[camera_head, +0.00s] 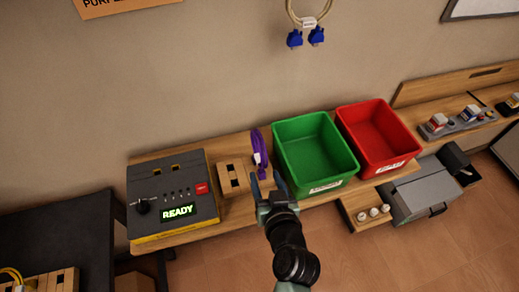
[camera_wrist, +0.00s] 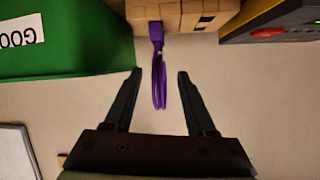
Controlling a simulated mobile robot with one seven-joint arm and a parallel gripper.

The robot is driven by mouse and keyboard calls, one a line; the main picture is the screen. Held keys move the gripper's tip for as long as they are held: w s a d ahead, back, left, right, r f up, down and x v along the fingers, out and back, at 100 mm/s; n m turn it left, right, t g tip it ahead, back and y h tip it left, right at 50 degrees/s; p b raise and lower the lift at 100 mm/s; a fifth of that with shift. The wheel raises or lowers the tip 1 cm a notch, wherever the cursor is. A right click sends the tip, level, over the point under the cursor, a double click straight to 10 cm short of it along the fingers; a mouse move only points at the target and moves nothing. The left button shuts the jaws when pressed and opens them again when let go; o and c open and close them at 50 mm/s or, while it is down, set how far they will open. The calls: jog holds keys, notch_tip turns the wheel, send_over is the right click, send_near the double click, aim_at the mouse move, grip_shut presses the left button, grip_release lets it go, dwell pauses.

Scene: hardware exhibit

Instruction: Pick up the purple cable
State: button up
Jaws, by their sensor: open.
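The purple cable (camera_head: 259,148) is a looped bundle with a small white tag. In the head view it is between the wooden block and the green bin. In the wrist view the purple cable (camera_wrist: 159,88) has a plug end by the wooden block, and its loop appears between my fingers. My gripper (camera_head: 267,182) is open and empty, in front of the cable in the head view. In the wrist view my gripper (camera_wrist: 160,74) has a finger on each side of the cable, with gaps; I cannot tell the remaining depth.
The green bin (camera_head: 336,179) stands right of the cable, with a red bin (camera_head: 407,161) beyond it. The slotted wooden block (camera_head: 233,179) and a grey control box (camera_head: 150,186) showing READY stand left. A beige cable with blue plugs (camera_head: 306,38) hangs on the wall.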

aim_at(262, 165)
jog(key=shift+p+x, duration=0.7)
jog(key=shift+x, duration=2.4)
jog(key=shift+d, duration=0.15)
grip_shut()
